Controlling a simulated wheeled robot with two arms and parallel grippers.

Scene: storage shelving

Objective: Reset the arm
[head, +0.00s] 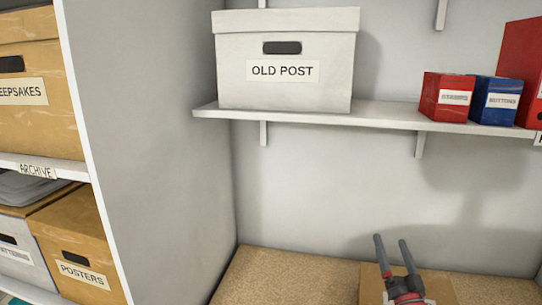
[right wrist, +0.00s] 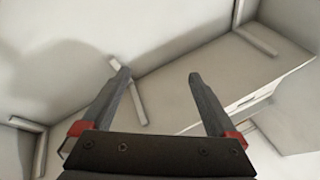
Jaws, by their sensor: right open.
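My right gripper (head: 392,248) shows at the lower right of the head view, with its two dark fingers pointing up and spread apart. It is open and empty. In the right wrist view the same gripper (right wrist: 155,75) has a clear gap between its fingers, with only the wall and the underside of a shelf (right wrist: 185,80) beyond them. A brown surface (head: 370,285) lies behind the gripper in the head view; the arm hides part of it. My left gripper is not in view.
A wall shelf (head: 385,112) holds a white OLD POST box (head: 285,60), a small red box (head: 445,96), a blue BUTTONS box (head: 494,99) and a larger red box (head: 522,70). At left, shelving (head: 150,140) holds KEEPSAKES (head: 40,85) and POSTERS (head: 80,245) boxes. The wall below the shelf is clear.

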